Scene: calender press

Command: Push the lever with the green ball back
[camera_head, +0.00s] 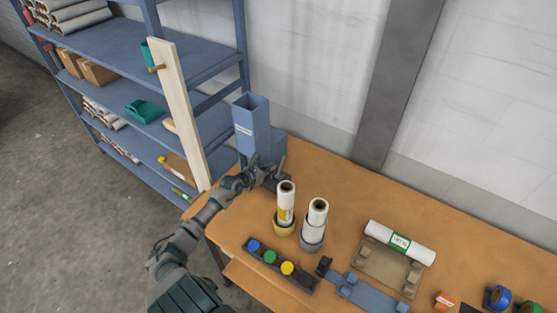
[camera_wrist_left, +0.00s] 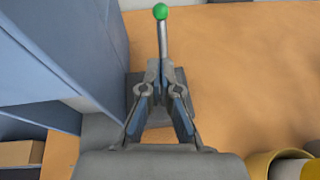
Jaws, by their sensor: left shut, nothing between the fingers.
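The lever's green ball (camera_wrist_left: 160,11) shows at the top of the left wrist view, on a slim grey shaft (camera_wrist_left: 163,38). In the head view the lever (camera_head: 283,161) is small, by the blue-grey press housing (camera_head: 252,128) at the table's back left corner. My left gripper (camera_wrist_left: 160,68) is shut and empty. Its fingertips are at the lower visible end of the shaft, below the ball; I cannot tell whether they touch it. The gripper hides the lower part of the lever. In the head view my left gripper (camera_head: 272,176) is beside the lever. My right gripper is out of view.
On the orange table (camera_head: 370,210), two upright rolls (camera_head: 286,205) (camera_head: 317,217) stand right of my left arm. A tray of coloured knobs (camera_head: 280,266) is in front. A lying roll (camera_head: 400,242) is farther right. A blue shelf (camera_head: 145,70) stands at left.

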